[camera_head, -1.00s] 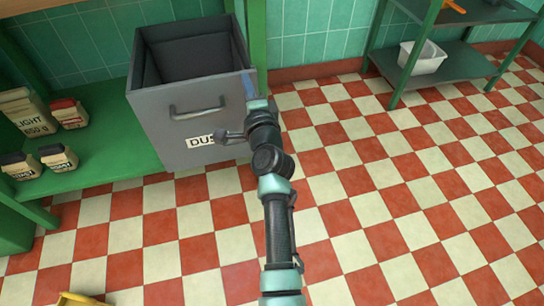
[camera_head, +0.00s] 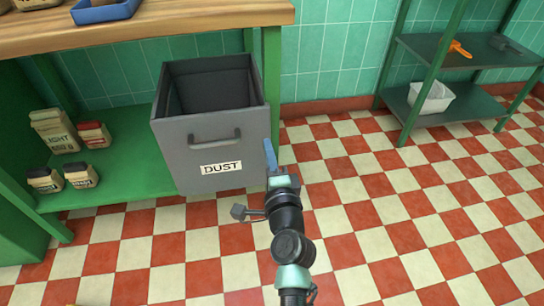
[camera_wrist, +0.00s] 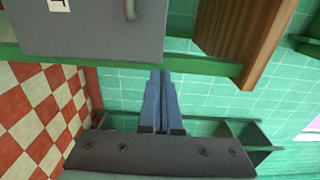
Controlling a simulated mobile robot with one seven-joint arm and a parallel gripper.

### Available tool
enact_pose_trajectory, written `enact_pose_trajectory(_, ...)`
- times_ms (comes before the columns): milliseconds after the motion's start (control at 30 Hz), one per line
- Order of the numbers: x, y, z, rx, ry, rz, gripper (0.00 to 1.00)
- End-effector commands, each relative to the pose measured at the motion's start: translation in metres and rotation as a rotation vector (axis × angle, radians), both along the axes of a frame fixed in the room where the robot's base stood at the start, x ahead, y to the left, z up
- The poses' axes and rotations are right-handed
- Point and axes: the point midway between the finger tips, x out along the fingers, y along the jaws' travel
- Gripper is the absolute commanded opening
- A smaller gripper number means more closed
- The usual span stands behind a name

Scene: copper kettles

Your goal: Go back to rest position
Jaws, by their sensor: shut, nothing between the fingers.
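My gripper (camera_head: 270,156) shows in the head view with its blue fingers pointing up, in front of the right edge of the grey dust bin as seen there. In the wrist view my gripper (camera_wrist: 160,100) has its two blue fingers together, with nothing between them. The grey bin (camera_head: 208,135) has a handle and a label reading DUST, and its top is open. The inside I can see looks empty and dark. The bin also shows at the top left of the wrist view (camera_wrist: 90,32). Whether the fingers touch the bin is unclear.
A green shelf (camera_head: 125,150) at left holds several labelled packets (camera_head: 55,130) under a wooden worktop (camera_head: 150,30) with a blue tray (camera_head: 104,10). A green rack (camera_head: 470,105) at right holds a white tub (camera_head: 432,97) and an orange tool (camera_head: 460,48). The checkered floor (camera_head: 400,215) is clear.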

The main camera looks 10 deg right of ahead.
Motion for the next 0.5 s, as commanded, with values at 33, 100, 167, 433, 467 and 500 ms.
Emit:
enact_pose_trajectory(33, -0.008, 0.0, 0.001, 0.0, 0.002, 0.0, 0.0)
enact_pose_trajectory(100, -0.016, 0.0, 0.0, -0.001, 0.002, 0.0, 0.0)
enact_pose_trajectory(167, -0.021, 0.0, -0.001, 0.0, 0.002, 0.0, 0.0)
enact_pose_trajectory(433, -0.029, 0.0, 0.0, -0.001, 0.0, 0.0, 0.0)
enact_pose_trajectory(467, -0.029, 0.0, 0.0, -0.001, 0.0, 0.0, 0.0)
enact_pose_trajectory(500, -0.029, 0.0, 0.001, -0.003, -0.001, 0.001, 0.0)
